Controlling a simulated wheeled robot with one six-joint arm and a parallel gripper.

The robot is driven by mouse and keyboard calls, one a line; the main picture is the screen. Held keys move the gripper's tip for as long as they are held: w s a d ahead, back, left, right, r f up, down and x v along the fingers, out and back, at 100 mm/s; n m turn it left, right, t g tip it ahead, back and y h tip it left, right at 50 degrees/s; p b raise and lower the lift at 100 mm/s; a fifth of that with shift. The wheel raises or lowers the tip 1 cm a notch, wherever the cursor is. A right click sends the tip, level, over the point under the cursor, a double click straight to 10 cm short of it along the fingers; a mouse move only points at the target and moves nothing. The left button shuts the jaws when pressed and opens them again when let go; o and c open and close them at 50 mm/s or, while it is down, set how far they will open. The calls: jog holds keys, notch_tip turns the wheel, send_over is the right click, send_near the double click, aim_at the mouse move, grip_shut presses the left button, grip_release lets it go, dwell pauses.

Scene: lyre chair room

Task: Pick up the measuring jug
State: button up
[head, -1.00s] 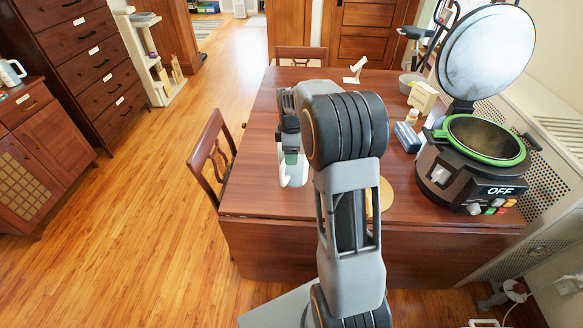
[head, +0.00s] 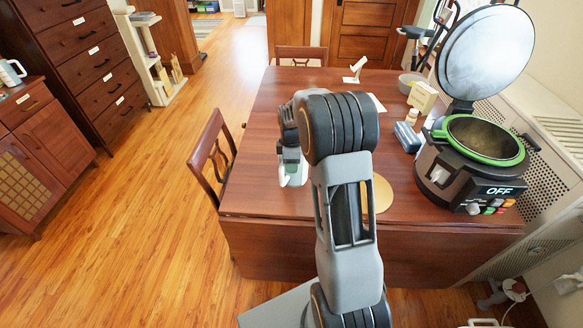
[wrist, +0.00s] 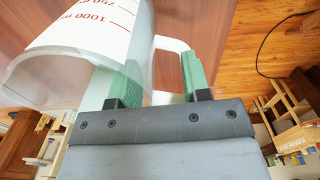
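The measuring jug (head: 294,180) stands on the wooden table, mostly hidden behind my arm and gripper in the head view. In the wrist view the jug (wrist: 85,35) is clear with a white panel and red volume marks, and its white handle (wrist: 172,44) is on the right side. My gripper (wrist: 160,75) has two green fingers set apart, one by the jug wall and one by the handle. Part of the handle shows between them. My gripper also shows over the jug in the head view (head: 291,160). Contact with the handle is unclear.
A cooker (head: 470,165) with its lid up and a display reading OFF stands at the table's right. A blue-and-white item (head: 407,137), a small box (head: 422,98) and a grey bowl (head: 411,82) are nearby. A chair (head: 212,155) stands at the left edge.

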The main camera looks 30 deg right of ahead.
grip_shut()
dwell(0.9)
